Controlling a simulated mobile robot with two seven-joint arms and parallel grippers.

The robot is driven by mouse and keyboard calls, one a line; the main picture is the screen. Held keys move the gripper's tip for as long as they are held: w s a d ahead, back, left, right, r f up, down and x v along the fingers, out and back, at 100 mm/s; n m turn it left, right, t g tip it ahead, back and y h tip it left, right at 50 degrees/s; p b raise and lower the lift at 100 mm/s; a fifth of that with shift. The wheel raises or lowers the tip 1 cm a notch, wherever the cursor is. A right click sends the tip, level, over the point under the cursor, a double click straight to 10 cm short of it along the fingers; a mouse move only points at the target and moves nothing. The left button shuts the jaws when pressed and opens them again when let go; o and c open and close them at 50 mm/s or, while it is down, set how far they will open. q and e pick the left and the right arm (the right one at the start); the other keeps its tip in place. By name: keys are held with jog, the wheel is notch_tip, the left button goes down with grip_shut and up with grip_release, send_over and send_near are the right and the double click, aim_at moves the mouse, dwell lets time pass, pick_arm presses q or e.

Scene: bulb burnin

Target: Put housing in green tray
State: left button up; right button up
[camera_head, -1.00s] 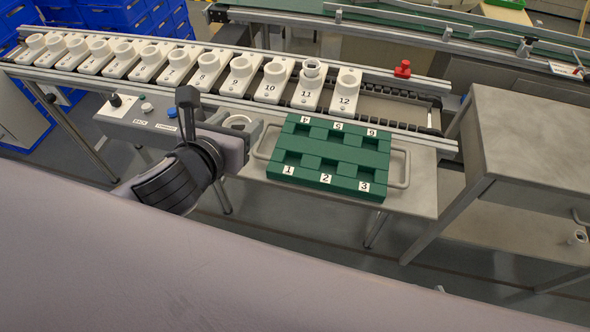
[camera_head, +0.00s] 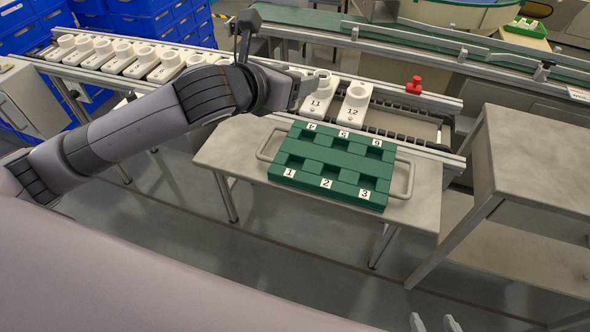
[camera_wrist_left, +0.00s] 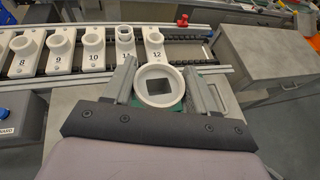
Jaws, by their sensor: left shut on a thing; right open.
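My left gripper (camera_head: 302,92) is shut on a white ring-shaped housing (camera_wrist_left: 160,85) with a square opening. In the left wrist view the housing sits level between the two fingers (camera_wrist_left: 161,88); in the head view my wrist mostly hides it. The gripper is raised near the conveyor's front rail, left of carrier 11 and behind the tray's back left corner. The green tray (camera_head: 333,169) lies on the metal table, with pockets labelled 1 to 6 that look empty. My right gripper (camera_head: 435,323) is open at the bottom edge, away from the tray.
Numbered white carriers with round cups stand in a row on the conveyor, including carrier 11 (camera_head: 319,95) and carrier 12 (camera_head: 354,104). A red button (camera_head: 414,85) is at the back rail. A grey cabinet (camera_head: 535,150) stands right. The table left of the tray is clear.

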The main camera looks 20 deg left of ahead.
pick_arm(q)
jog(key=shift+w+r, duration=0.45)
jog(key=shift+r, duration=0.05)
notch_tip(320, 180, down, 20)
jog(key=b, duration=0.3)
jog(key=shift+d+r, duration=0.1)
jog(key=o, duration=1)
